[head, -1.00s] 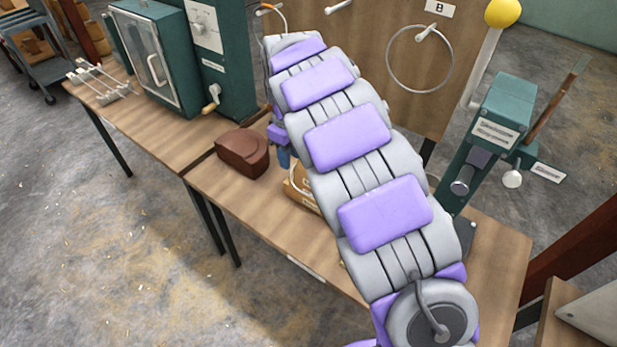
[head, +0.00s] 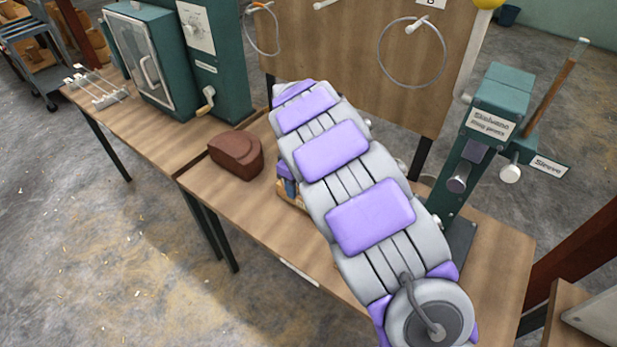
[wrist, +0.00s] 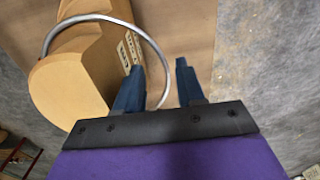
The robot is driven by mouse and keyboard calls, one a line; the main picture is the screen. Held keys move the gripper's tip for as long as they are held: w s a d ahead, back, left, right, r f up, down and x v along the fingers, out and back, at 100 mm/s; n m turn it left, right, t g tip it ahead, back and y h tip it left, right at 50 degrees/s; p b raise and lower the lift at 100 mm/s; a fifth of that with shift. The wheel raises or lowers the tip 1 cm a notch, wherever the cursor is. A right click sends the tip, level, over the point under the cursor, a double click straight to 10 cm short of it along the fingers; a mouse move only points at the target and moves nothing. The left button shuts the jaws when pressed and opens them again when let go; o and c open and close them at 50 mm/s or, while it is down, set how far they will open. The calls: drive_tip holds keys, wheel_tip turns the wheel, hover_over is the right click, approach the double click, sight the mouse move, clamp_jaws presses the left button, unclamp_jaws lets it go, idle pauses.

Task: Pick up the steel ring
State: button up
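In the wrist view the steel ring (wrist: 157,51) is a thin grey hoop that arcs over a tan block (wrist: 72,75) with a rounded end. Whether it rests on the block or stands beside it is unclear. My gripper (wrist: 159,64) is open, with two dark blue fingers. The ring's right side appears between the fingers, with visible gaps on both sides. The ring's lower part is hidden behind my gripper. In the head view my arm covers most of this spot; only a bit of the block (head: 291,197) shows.
A brown rounded block (head: 236,155) lies left of my arm on the table (head: 235,211). A green press (head: 492,117) stands to the right. Behind, a board (head: 335,65) carries a hanging hoop (head: 381,62) and another loop (head: 278,38). Green cabinets stand at the left.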

drive_tip(key=shift+d+f, duration=0.1)
drive_tip(key=shift+f, duration=0.05)
drive_tip(key=shift+a+f, duration=0.15)
drive_tip(key=shift+a, duration=0.85)
drive_tip(key=c, duration=0.7)
drive_tip(key=shift+d, duration=0.75)
clamp_jaws()
drive_tip(key=shift+a, duration=0.1)
drive_tip(key=shift+a, duration=0.4)
drive_tip(key=shift+d, duration=0.1)
